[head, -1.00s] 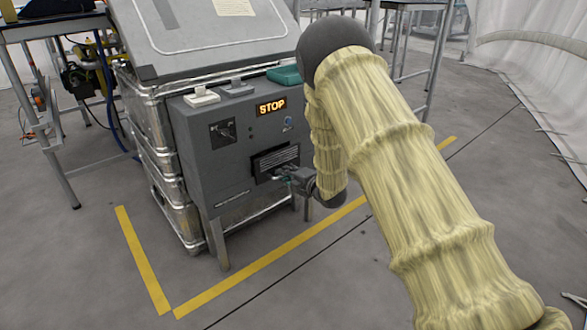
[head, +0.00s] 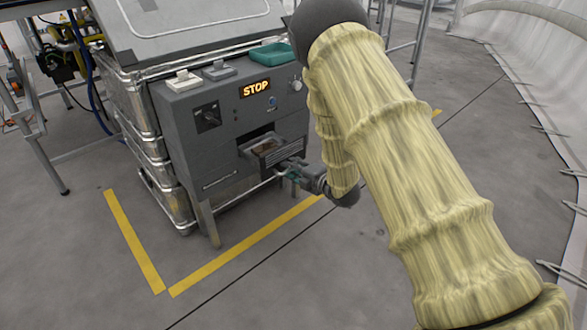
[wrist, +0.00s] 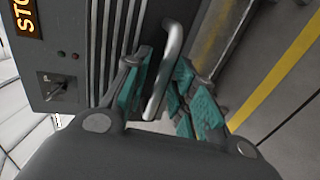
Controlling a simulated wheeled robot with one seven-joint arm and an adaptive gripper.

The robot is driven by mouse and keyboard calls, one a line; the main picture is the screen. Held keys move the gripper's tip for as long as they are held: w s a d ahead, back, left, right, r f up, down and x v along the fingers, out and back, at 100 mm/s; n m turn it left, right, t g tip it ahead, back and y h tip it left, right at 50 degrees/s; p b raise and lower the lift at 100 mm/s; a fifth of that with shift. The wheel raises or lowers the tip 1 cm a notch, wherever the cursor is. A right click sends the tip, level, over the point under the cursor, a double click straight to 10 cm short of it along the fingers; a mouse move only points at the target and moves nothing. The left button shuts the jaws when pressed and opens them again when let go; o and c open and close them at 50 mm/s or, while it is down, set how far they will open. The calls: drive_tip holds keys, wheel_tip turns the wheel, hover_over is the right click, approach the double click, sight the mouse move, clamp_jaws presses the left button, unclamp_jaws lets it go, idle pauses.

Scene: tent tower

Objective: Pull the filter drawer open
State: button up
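The filter drawer (head: 283,153) in the grey machine front is partly open in the head view, with its slotted face out from the panel and a brownish interior showing. Its bar handle (wrist: 165,70) stands between my gripper's teal-padded fingers in the wrist view. In the head view my gripper (head: 290,173) is small and partly hidden beside the drawer front.
The grey machine (head: 215,150) carries a lit STOP display (head: 255,88), a rotary switch (head: 208,117) and a teal tray (head: 271,53) on top. Yellow floor tape (head: 245,245) runs in front. The floor to the right is clear.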

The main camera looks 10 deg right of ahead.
idle(0.3)
drive_tip(key=v, duration=1.2)
drive_tip(key=s+d+f+m+g+h, duration=0.1)
drive_tip(key=s+f+m+g+h, duration=0.45)
drive_tip(key=s+f+m, duration=1.05)
drive_tip(key=s+a+f+m+g+h, duration=0.1)
drive_tip(key=s+f+m+g, duration=0.45)
drive_tip(key=s, duration=0.85)
drive_tip(key=s+a+f+m+g+h, duration=0.1)
drive_tip(key=s+a+f+m+g, duration=0.15)
drive_tip(key=s+f, duration=0.85)
drive_tip(key=s+r+p, duration=0.3)
drive_tip(key=r+p, duration=3.4)
drive_tip(key=r, duration=0.4)
drive_tip(key=shift+d+p, duration=0.4)
drive_tip(key=shift+d, duration=0.1)
